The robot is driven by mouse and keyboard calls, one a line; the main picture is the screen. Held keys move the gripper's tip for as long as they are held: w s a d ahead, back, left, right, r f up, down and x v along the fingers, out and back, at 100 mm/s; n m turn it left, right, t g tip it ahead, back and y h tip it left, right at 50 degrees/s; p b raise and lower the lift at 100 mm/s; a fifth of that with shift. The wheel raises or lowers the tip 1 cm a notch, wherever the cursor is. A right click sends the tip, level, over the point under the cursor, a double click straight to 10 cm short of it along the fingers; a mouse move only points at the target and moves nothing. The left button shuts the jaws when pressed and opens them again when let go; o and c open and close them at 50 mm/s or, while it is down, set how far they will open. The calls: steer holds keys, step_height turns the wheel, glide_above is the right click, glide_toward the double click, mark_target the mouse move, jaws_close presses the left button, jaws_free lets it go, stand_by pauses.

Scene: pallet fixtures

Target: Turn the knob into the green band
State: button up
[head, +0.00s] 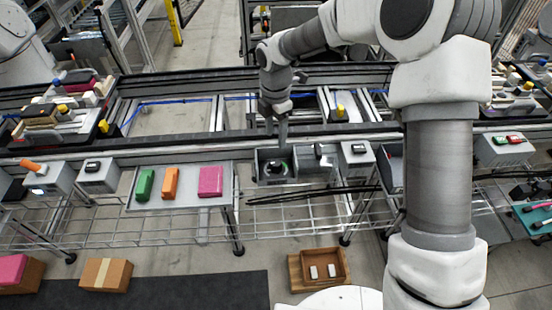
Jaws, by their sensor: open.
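A grey box (258,182) with a dark, round knob dial (275,168) on it stands at the middle of the conveyor's near side. A small green patch (284,165) shows at the right of the dial. The knob's pointer is too small to read. My gripper (277,130) points down just behind and above the dial, apart from it as far as I can see. Its fingers look narrow from here, and it is empty.
Right of the dial is another grey box with a dark switch (318,150), then a box with a dark display (357,150). A tray (217,200) at left holds green, orange and pink blocks. Black cables (310,194) run in front. A brown crate (294,272) sits below.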

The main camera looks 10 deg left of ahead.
mark_target(276, 162)
step_height(276, 162, down, 11)
steer(key=shift+r, duration=0.15)
jaws_close()
stand_by(0.4)
